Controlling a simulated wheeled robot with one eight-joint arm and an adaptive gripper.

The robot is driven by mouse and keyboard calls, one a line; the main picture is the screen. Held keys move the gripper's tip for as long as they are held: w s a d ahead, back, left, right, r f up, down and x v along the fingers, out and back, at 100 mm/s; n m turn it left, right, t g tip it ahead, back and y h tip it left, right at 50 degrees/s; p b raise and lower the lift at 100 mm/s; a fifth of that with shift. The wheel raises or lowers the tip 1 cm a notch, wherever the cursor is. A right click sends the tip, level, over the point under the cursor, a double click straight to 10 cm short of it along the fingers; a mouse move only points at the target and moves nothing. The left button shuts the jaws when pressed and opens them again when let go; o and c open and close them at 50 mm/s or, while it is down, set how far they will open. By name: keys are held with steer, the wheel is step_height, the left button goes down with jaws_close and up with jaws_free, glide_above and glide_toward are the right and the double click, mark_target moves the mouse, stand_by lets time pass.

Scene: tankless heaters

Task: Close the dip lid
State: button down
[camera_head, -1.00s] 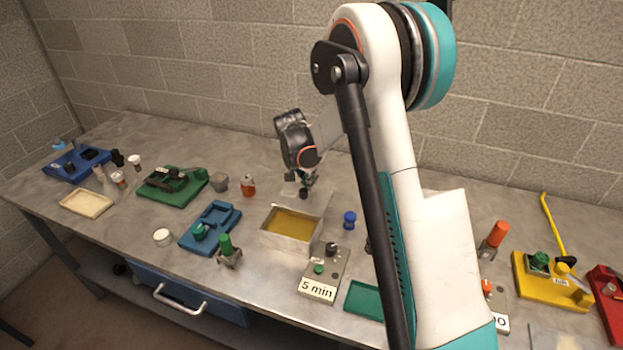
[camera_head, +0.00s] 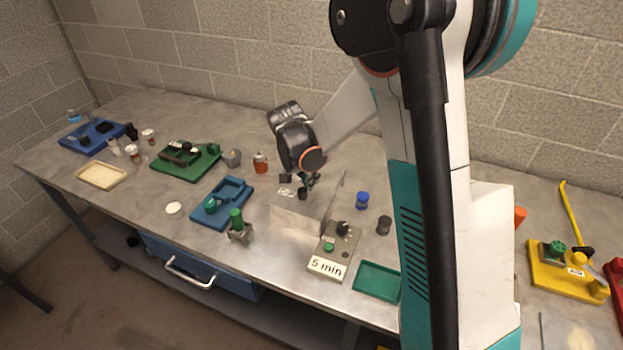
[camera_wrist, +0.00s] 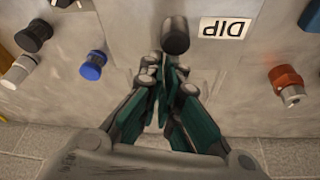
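The grey metal dip box (camera_head: 297,216) stands mid-table. Its lid (camera_head: 285,192) is down over the opening, and the yellowish inside is hidden. I cannot tell if it lies fully flat. In the wrist view the lid (camera_wrist: 215,65) carries an upside-down DIP label (camera_wrist: 226,28) and a dark round knob (camera_wrist: 175,35). My gripper (camera_head: 310,182) is low over the lid. In the wrist view my gripper (camera_wrist: 168,78) has its fingertips together beside the knob, not around it, with nothing seen between them. Contact with the lid is unclear.
A 5 min timer box (camera_head: 335,250) stands in front. A blue knob (camera_head: 362,201) and a black one (camera_head: 384,224) are to the right. The wall is behind.

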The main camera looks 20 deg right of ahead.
mark_target(301, 192)
steer(key=v, duration=1.2)
steer(key=s+a+n+t+y+b, duration=0.1)
steer(key=s+n, duration=0.5)
steer(key=s, duration=0.6)
steer(key=s+a+n+t+y+b, duration=0.2)
steer(key=s+n, duration=0.4)
steer(key=s, duration=0.6)
steer(key=shift+s+r+t+b, duration=0.2)
steer(key=shift+r+t+b, duration=0.3)
steer(key=shift+t+b, duration=0.55)
